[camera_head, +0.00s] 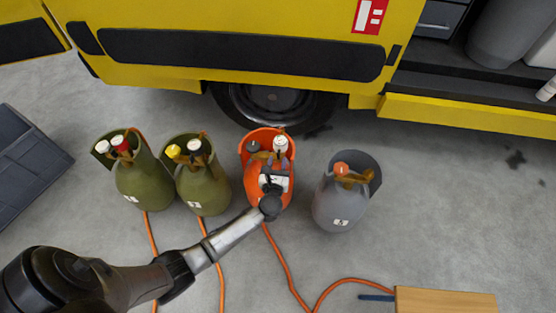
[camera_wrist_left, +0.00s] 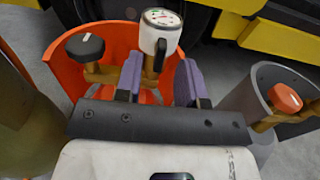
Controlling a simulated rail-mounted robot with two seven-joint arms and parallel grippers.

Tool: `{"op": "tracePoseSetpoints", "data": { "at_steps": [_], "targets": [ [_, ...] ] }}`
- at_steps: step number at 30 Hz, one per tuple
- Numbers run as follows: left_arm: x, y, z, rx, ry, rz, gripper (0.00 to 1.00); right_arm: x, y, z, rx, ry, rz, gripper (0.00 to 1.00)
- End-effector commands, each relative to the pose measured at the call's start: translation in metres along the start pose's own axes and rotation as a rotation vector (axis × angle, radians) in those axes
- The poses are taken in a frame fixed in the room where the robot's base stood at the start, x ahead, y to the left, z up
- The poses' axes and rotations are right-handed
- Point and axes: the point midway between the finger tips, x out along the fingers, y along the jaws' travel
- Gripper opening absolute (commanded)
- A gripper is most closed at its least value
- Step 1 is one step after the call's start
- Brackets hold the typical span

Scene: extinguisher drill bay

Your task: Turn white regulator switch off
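In the wrist view a white gauge-like regulator piece (camera_wrist_left: 160,32) with a dial on top and a dark lever-like part on its front stands inside the orange collar of the orange cylinder (camera_wrist_left: 112,36). In the head view its white top (camera_head: 280,143) shows at the orange cylinder (camera_head: 255,192). My left gripper (camera_head: 271,165) is over that cylinder. Its two purple-padded fingers (camera_wrist_left: 160,80) are apart, with the lower part of the white piece showing between and beyond them. Contact cannot be told. A black knob (camera_wrist_left: 85,47) sits left of them. My right gripper is not in view.
Two green cylinders (camera_head: 143,185) (camera_head: 204,188) stand left, carrying white, red and yellow knobs. A grey cylinder (camera_head: 341,205) with an orange-red knob stands right. A yellow vehicle (camera_head: 230,22) is behind. Orange hoses (camera_head: 283,268) cross the floor; a wooden box (camera_head: 444,300) is at front right.

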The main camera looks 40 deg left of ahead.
Motion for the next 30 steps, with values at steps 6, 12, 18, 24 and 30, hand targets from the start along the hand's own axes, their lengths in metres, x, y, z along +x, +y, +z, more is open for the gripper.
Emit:
{"op": "tracePoseSetpoints", "data": {
  "at_steps": [6,12,18,24,30],
  "targets": [
    [0.018,0.0,-0.001,0.002,-0.001,0.0,0.36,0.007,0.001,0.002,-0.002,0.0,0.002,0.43],
    [0.021,0.0,0.0,0.002,0.0,0.0,0.36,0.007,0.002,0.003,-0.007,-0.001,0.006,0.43],
    [0.021,0.0,0.0,0.002,0.0,0.0,0.36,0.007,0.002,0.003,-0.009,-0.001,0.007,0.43],
    [0.021,0.0,0.0,0.001,0.0,0.0,0.18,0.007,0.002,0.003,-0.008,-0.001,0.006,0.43],
    [0.021,0.0,0.0,0.001,0.0,0.0,0.0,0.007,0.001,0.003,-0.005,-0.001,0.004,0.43]
  ]
}}
